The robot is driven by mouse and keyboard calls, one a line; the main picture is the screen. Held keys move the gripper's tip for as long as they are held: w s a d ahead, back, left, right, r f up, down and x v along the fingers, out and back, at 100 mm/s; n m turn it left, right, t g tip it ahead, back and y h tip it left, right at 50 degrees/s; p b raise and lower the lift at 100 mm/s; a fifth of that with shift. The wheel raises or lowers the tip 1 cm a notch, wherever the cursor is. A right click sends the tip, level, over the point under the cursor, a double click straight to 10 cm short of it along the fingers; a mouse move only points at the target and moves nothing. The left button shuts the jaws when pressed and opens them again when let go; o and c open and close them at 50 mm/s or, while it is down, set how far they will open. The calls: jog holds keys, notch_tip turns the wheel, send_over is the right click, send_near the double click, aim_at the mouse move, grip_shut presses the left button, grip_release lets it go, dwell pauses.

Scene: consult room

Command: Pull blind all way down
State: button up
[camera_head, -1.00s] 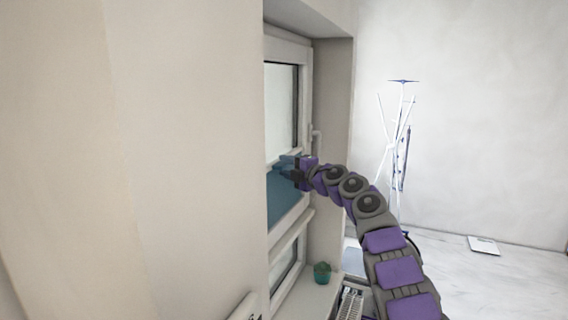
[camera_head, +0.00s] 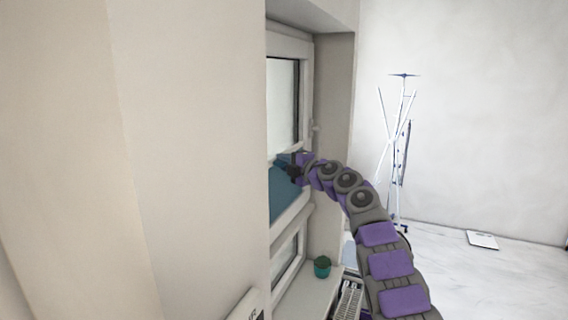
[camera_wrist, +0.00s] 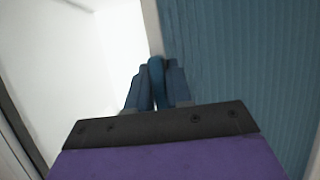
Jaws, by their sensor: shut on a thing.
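The blind (camera_head: 283,193) is a blue-teal panel over the middle part of the window, with clear glass showing above and below it. In the wrist view its ribbed blue fabric (camera_wrist: 235,60) fills the right side. My gripper (camera_head: 287,161) is at the blind's upper edge. In the wrist view my gripper's fingers (camera_wrist: 157,84) are shut on a blue rounded piece at the blind's edge, seemingly its handle. The exact grip is partly hidden by the gripper body.
The white window frame (camera_head: 305,95) has a handle (camera_head: 314,128) on its right side. A radiator (camera_head: 349,298) is below. A coat stand (camera_head: 402,140) and a white scale (camera_head: 482,240) are farther back.

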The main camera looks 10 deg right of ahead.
grip_shut()
notch_tip(320, 180, down, 15)
jog(key=b, duration=1.1)
jog(key=shift+r, duration=0.15)
jog(key=o, duration=0.7)
grip_release()
jog(key=shift+a, duration=0.1)
jog(key=shift+c, duration=0.2)
jog(key=shift+s, duration=0.1)
